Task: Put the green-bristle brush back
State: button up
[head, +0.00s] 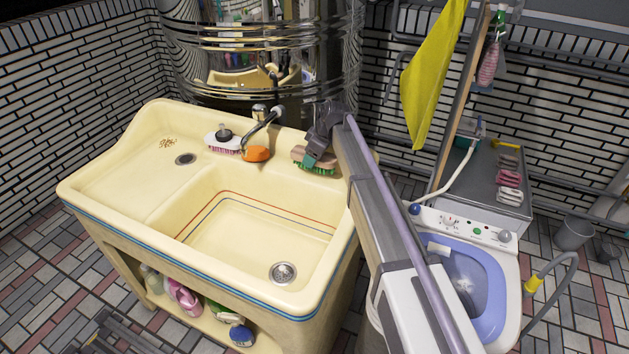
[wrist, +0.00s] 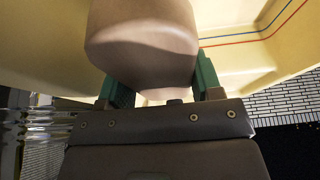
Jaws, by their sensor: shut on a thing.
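The green-bristle brush (head: 300,154) has a tan wooden back and green bristles pointing down. It is at the back right corner of the cream sink (head: 120,175), at the ledge right of the faucet. My gripper (head: 316,158) is at the brush's right part, coming from the right. In the wrist view, the brush's brown back (wrist: 145,45) sits between the green fingers of my gripper (wrist: 155,85), which is shut on it. Whether the bristles touch the ledge cannot be told.
On the back ledge left of the brush are an orange item (head: 257,154), a pink-bristle brush (head: 222,141) and the faucet (head: 262,118). The basin is empty. A washing machine (head: 480,285) stands at right, and a yellow cloth (head: 428,80) hangs above.

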jog(key=shift+f, duration=0.35)
notch_tip(320, 180, down, 4)
jog(key=b, duration=0.3)
jog(key=shift+b, duration=0.3)
jog(key=shift+r, duration=0.3)
jog(key=shift+f, duration=0.2)
jog(key=o, duration=1)
jog(key=shift+r, duration=0.15)
